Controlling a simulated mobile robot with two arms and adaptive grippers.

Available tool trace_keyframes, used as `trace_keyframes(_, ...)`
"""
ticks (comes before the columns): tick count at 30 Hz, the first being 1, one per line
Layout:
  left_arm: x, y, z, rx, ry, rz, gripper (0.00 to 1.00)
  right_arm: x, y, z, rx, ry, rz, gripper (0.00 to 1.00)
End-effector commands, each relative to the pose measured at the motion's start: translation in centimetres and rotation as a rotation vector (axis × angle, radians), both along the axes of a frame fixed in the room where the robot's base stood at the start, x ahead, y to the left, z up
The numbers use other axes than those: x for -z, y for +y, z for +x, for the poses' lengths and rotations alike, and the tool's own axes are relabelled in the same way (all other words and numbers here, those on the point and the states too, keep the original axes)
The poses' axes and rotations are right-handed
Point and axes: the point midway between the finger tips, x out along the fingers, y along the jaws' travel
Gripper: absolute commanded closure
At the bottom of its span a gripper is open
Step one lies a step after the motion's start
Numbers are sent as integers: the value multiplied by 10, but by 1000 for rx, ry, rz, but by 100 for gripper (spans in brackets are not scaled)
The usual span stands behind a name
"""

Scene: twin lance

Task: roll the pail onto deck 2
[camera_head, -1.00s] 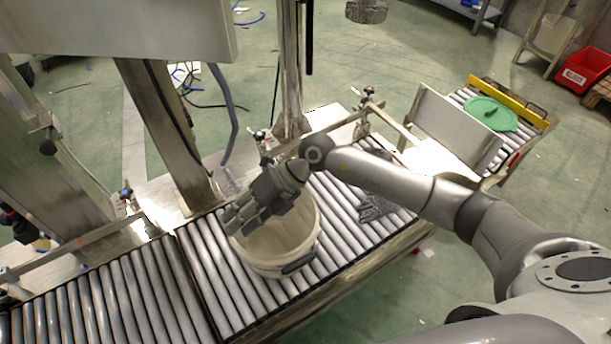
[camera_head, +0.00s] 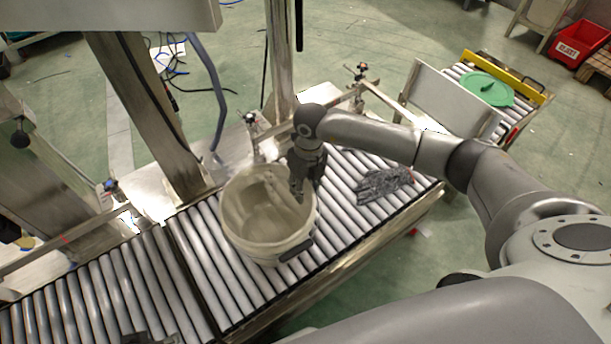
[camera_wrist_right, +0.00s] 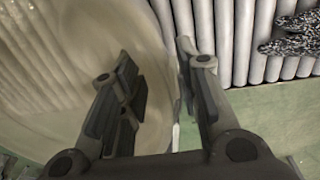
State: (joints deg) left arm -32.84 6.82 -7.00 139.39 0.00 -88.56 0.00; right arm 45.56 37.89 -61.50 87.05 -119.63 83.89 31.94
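The pale pail (camera_head: 240,225) stands upright and open on the middle roller section (camera_head: 335,215), just right of a seam between roller sections. Its dark handle grip faces the front right. My right gripper (camera_head: 299,190) points down at the pail's right rim. In the right wrist view the pail (camera_wrist_right: 105,25) fills the left side. There my right gripper (camera_wrist_right: 158,58) is open, one finger inside the pail and the other outside, with the wall between them. A dark piece at the bottom edge of the head view may be my left gripper (camera_head: 148,338); its fingers are unclear. No deck number is readable.
A dark speckled cloth or glove (camera_head: 383,185) lies on the rollers right of the pail. A far roller section (camera_head: 455,70) carries a green lid (camera_head: 487,88) by a yellow bar. Metal posts (camera_head: 150,115) stand behind. The left rollers (camera_head: 90,290) are mostly clear.

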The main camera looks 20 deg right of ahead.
Motion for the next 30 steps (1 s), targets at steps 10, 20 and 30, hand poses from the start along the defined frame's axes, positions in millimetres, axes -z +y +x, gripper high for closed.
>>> trace_keyframes(10, -7, 1, -4, -1, -6, 0, 60, 29, 3, -1, 0, 0, 0, 69)
trace_keyframes(20, -8, 1, -4, -1, -6, 0, 60, 29, 3, 0, 0, 0, 1, 81)
trace_keyframes(30, -8, 1, -4, -1, -6, 0, 60, 29, 3, 0, 0, 0, 1, 100)
